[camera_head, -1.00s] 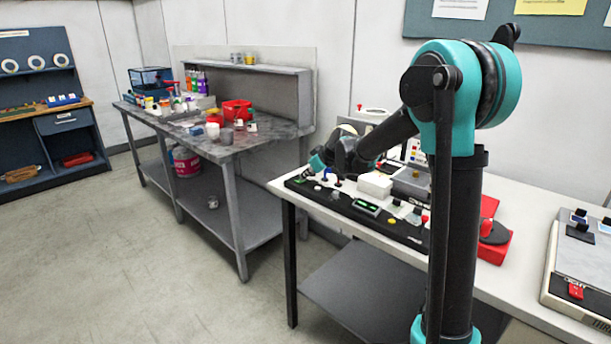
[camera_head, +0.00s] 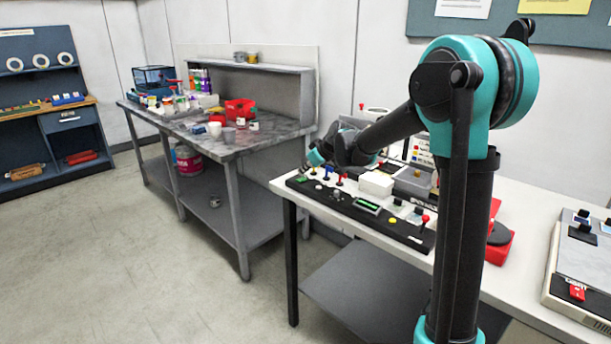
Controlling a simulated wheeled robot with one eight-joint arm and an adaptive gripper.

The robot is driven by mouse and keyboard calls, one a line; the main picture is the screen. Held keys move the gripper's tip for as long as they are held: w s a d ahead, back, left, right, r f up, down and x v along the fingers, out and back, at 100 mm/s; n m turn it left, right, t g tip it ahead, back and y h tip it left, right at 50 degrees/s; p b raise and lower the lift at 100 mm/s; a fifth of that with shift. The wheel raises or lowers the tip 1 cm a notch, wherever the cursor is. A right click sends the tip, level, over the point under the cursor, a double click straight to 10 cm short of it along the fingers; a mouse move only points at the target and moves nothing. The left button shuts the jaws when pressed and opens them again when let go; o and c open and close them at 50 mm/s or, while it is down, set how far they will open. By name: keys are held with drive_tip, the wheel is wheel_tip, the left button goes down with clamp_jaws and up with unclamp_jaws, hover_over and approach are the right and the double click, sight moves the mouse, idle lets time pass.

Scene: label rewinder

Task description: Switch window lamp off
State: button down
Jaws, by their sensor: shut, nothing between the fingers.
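A black control panel (camera_head: 342,203) with several knobs, levers and a green display (camera_head: 367,206) lies along the front edge of the white table. Which of its controls is the window lamp switch is too small to tell. My gripper (camera_head: 306,169) is at the left end of this panel, low over its back left corner near the small switches. It is shut and holds nothing. Whether the fingertips touch a switch cannot be told. My arm hides part of the rewinder behind the panel.
A white box (camera_head: 376,184) and a red-topped lever (camera_head: 424,221) stand near my arm. A grey device (camera_head: 585,262) lies at the table's right. A metal workbench (camera_head: 262,142) with cups and bottles stands at the left. Open floor lies in front.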

wheel_tip(320, 180, up, 2)
drive_tip(key=shift+w, duration=0.1)
drive_tip(key=w+d+v, duration=0.1)
drive_tip(key=v, duration=0.9)
drive_tip(key=shift+w, duration=0.15)
drive_tip(key=shift+d, duration=0.1)
